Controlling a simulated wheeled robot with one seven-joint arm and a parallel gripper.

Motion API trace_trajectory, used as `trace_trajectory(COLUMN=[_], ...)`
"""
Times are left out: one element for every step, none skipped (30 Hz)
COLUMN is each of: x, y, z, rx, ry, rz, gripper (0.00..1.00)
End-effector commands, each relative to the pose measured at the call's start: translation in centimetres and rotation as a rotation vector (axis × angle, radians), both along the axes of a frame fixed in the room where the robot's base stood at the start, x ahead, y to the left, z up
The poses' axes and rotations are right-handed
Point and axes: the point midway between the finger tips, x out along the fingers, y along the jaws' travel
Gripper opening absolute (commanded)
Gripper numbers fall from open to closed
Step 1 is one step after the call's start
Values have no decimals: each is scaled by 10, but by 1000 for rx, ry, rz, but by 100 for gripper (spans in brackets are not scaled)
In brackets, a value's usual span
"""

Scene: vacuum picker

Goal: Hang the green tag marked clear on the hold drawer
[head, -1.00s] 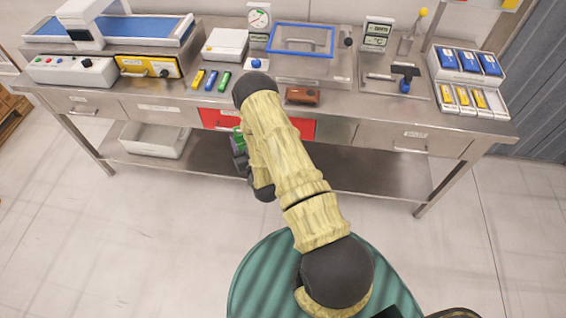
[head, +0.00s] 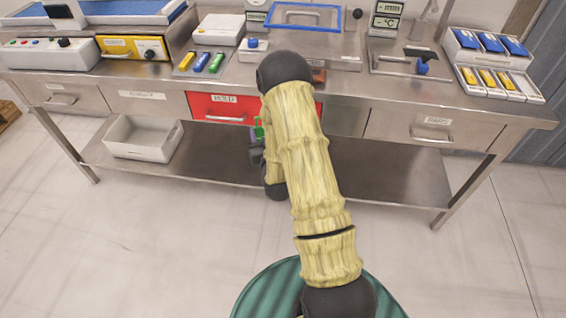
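The red drawer (head: 211,107) is shut in the middle of the workbench front. It has a white label too small to read surely and a bar handle (head: 225,118). My gripper (head: 257,139) is in front of the drawer's right part, below and right of the handle, partly hidden by my arm. A small green tag (head: 259,127) is at its fingertips and appears held, apart from the handle. Its marking cannot be read and the fingers are hard to make out.
Other drawers with handles flank the red one, such as the right drawer (head: 410,130). A white bin (head: 143,138) stands on the lower shelf (head: 370,175). Blue, yellow and green pieces (head: 216,62) lie on the bench top. The floor in front is clear.

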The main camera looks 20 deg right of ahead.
Motion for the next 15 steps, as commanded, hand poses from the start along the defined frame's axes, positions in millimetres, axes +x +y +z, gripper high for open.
trace_trajectory(x=[-1,-2,-4,-5,-6,-8,-9,-10,-12,-14,-15,-17,-19,-20,-23], y=[-4,-7,-10,-12,-15,-17,-19,-22,-25,-27,-29,-32,-34,-36,-39], z=[-15,-19,-22,-25,-28,-32,-35,-38,-42,-45,-48,-52,-55,-58,-62], rx=[-1,0,0,0,0,0,1,1,0,0,1,1,2,1,1], ry=[-3,-2,-2,-3,-3,-3,-2,-2,-3,-3,-4,-3,-2,-3,-3], rz=[-10,-16,-24,-30,-35,-42,-47,-53,-60,-66,-71,-78,-83,-89,-97], gripper=[28,28,28,28,28,28,28,28,28,28,28,28,28,28,28])
